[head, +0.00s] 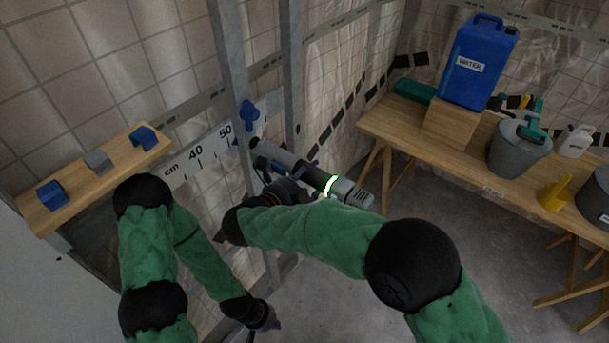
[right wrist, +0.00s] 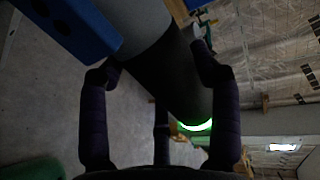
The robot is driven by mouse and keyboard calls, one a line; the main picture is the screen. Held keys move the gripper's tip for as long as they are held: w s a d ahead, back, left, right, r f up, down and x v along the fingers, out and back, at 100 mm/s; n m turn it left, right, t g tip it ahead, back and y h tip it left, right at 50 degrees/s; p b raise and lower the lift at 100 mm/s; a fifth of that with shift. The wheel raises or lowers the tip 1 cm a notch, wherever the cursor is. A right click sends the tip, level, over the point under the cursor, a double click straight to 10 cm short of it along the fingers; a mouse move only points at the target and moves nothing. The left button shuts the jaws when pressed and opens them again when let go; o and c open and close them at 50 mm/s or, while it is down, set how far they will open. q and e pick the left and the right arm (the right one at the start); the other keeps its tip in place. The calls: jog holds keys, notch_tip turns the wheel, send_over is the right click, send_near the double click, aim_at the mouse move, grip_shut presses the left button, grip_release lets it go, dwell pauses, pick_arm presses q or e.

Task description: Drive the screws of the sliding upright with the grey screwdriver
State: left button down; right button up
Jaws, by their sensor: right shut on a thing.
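The grey screwdriver (head: 346,191), with a lit green ring, is held slanting, its front end by the left metal upright (head: 232,70). My right gripper (head: 287,188) is shut around its dark middle. In the right wrist view the fingers (right wrist: 160,85) lie on both sides of the screwdriver's body (right wrist: 178,80). A blue knob (head: 249,113) is on the left upright; I cannot tell for sure which upright slides. The screws and the screwdriver's tip contact cannot be made out. My left gripper (head: 264,322) hangs low at the bottom of the head view; its jaws are unclear.
A second upright (head: 292,70) stands just right of the first. A cm scale (head: 195,160) runs behind. A wooden shelf (head: 85,195) at left carries blue and grey blocks. A wooden table (head: 400,125) at right holds a blue water can (head: 478,60) and buckets. Floor between is clear.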

jog(key=shift+s+d+r, duration=0.15)
jog(key=shift+s+d, duration=0.5)
jog(key=shift+d, duration=0.3)
dwell(0.4)
jog(key=shift+d, duration=0.1)
